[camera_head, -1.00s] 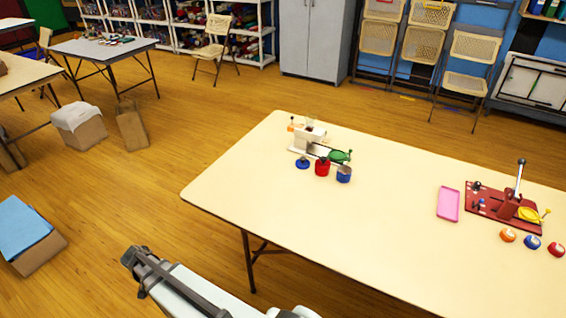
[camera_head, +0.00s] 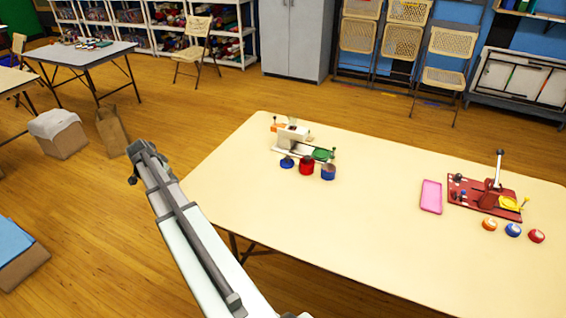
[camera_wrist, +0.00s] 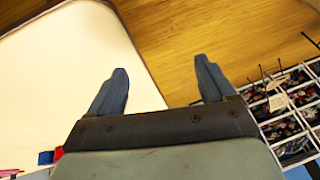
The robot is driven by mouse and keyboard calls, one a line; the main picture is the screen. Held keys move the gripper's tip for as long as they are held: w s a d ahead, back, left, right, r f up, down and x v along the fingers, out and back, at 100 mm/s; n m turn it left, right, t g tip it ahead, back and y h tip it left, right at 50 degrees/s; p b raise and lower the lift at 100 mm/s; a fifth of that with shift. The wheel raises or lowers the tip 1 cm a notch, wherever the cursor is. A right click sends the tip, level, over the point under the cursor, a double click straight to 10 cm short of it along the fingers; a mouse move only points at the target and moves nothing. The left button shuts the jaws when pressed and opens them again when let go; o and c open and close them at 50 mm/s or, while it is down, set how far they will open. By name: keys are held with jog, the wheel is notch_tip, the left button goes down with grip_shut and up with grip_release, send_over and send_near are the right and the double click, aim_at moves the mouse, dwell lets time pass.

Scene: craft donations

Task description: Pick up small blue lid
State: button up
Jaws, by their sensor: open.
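A small blue piece with a dark top (camera_head: 287,162) stands on the cream table (camera_head: 390,240), left of a red container (camera_head: 307,167). A blue container (camera_head: 328,173) stands right of the red one. A blue round piece (camera_head: 513,230) lies at the table's right. I cannot tell for sure which one is the small blue lid. In the wrist view my gripper (camera_wrist: 160,82) is open and empty, its fingers apart near the table's edge. A blue thing (camera_wrist: 46,157) shows at lower left there, apart from the fingers.
A small white machine (camera_head: 292,138) with a green part (camera_head: 323,154) stands behind the containers. A pink tray (camera_head: 431,196) and a red press (camera_head: 488,194) with an upright lever stand at right. Orange (camera_head: 490,224) and red (camera_head: 537,236) round pieces flank the blue one. The table's middle is clear.

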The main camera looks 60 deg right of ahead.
jog(key=shift+m+g+y, duration=0.6)
jog(key=shift+m+g, duration=0.1)
jog(key=shift+m, duration=0.1)
jog(key=s+d, duration=0.2)
jog(key=d, duration=0.2)
jog(key=s+d+r, duration=0.1)
jog(key=s+d, duration=0.2)
jog(key=d, duration=0.1)
jog(key=s+d+r, duration=0.1)
jog(key=s+d, duration=0.2)
jog(key=d, duration=0.1)
jog(key=shift+s+d+r, duration=0.15)
jog(key=shift+s+r, duration=0.1)
jog(key=s+d+r+m+y, duration=0.1)
jog(key=s+d+r, duration=0.1)
jog(key=s+d, duration=0.55)
notch_tip(320, 180, up, 5)
jog(key=m+y, duration=0.2)
jog(key=y, duration=0.1)
send_over(287, 158)
jog(key=shift+g, duration=0.3)
jog(key=f, duration=0.7)
jog(key=shift+w+a+f, duration=0.1)
jog(key=shift+a+f, duration=0.15)
jog(key=shift+f, duration=0.1)
jog(key=shift+d+f, duration=0.2)
jog(key=shift+f, duration=1.1)
jog(key=shift+d+f, duration=0.2)
jog(key=shift+f, duration=1.1)
jog(key=c, duration=0.8)
